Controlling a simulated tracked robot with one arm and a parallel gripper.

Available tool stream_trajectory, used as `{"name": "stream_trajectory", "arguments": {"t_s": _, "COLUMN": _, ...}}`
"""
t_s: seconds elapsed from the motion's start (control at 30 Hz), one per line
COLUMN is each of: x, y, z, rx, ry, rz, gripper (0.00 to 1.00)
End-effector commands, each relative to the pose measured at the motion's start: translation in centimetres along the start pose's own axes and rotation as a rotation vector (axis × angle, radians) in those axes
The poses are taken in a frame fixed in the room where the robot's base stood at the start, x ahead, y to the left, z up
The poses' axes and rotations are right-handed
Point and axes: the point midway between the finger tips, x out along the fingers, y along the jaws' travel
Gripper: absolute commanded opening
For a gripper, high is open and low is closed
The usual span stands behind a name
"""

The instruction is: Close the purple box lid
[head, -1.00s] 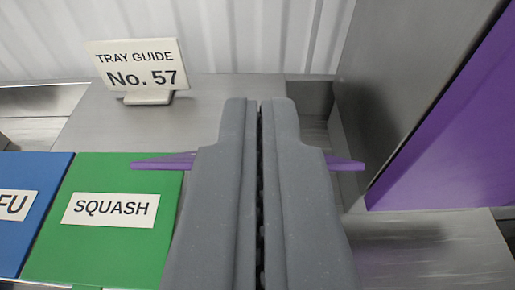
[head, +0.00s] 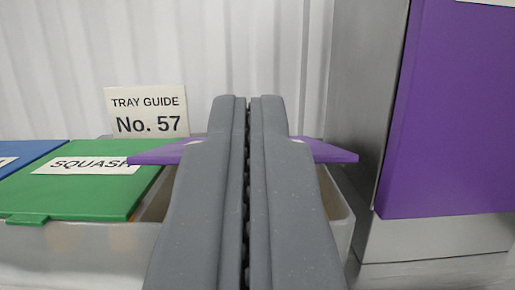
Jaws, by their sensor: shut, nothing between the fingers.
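The purple lid (head: 160,153) shows on both sides of my gripper in the head view, with its middle hidden behind the fingers. It looks raised above its translucent box (head: 338,212), whose inside shows below the lid at both sides. Bits of a white label show next to the fingers. My gripper (head: 248,100) is shut and empty, pointing forward in front of the lid. I cannot tell whether the fingers touch it.
A green lid (head: 90,190) marked SQUASH lies flat to the left, with a blue lid (head: 35,157) beyond it. A sign (head: 147,112) reading "TRAY GUIDE No. 57" stands behind. At right a grey metal cabinet (head: 365,90) carries a large purple panel (head: 450,120).

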Motion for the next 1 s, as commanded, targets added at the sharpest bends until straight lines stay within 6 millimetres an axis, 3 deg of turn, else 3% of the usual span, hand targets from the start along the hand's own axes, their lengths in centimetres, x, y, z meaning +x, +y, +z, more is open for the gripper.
{"name": "stream_trajectory", "arguments": {"t_s": 0.4, "x": -0.1, "y": 0.4, "z": 1.9, "rx": -0.002, "ry": -0.001, "rz": 0.005, "gripper": 0.0}}
{"name": "stream_trajectory", "arguments": {"t_s": 1.0, "x": -0.2, "y": 0.7, "z": 2.1, "rx": -0.003, "ry": -0.002, "rz": 0.008, "gripper": 0.0}}
